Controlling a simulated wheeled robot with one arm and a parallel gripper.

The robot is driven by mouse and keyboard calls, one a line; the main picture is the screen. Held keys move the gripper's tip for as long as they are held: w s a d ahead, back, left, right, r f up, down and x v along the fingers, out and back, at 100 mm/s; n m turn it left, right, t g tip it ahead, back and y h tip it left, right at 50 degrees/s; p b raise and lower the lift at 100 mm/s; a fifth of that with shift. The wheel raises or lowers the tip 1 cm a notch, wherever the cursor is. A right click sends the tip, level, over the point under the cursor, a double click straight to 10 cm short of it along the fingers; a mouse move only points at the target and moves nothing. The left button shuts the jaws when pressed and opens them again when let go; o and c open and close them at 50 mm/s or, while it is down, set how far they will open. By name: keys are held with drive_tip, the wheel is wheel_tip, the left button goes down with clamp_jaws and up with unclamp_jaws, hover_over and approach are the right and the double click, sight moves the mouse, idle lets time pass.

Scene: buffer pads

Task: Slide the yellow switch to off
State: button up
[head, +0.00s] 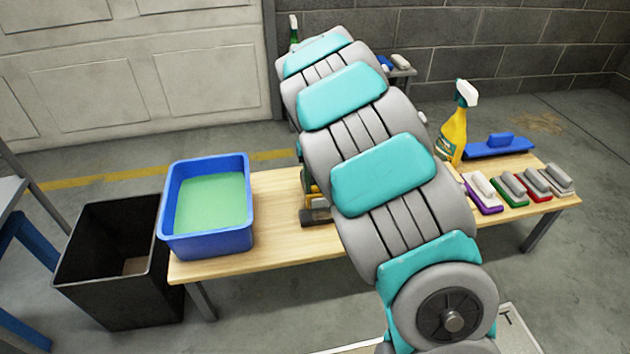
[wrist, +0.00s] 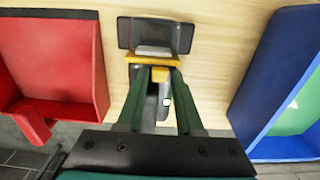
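A tool with a dark grey block (wrist: 130,33) and a yellow body (wrist: 133,58) lies on the wooden table in the wrist view. A small yellow tab, which looks like the yellow switch (wrist: 160,74), sticks out toward me. My gripper (wrist: 159,78) has its two green fingers on either side of this tab, apart from each other. Contact with the tab cannot be made out. In the head view the tool (head: 315,215) shows only partly at the left edge of my arm. My arm hides the gripper and the switch there.
A blue tub (head: 207,243) with green contents stands left of the tool; it also shows in the wrist view (wrist: 262,85). A red tray (wrist: 50,50) is on the other side. A spray bottle (head: 455,130) and several brushes (head: 487,195) are at the table's right.

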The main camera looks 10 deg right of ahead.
clamp_jaws()
idle(1.0)
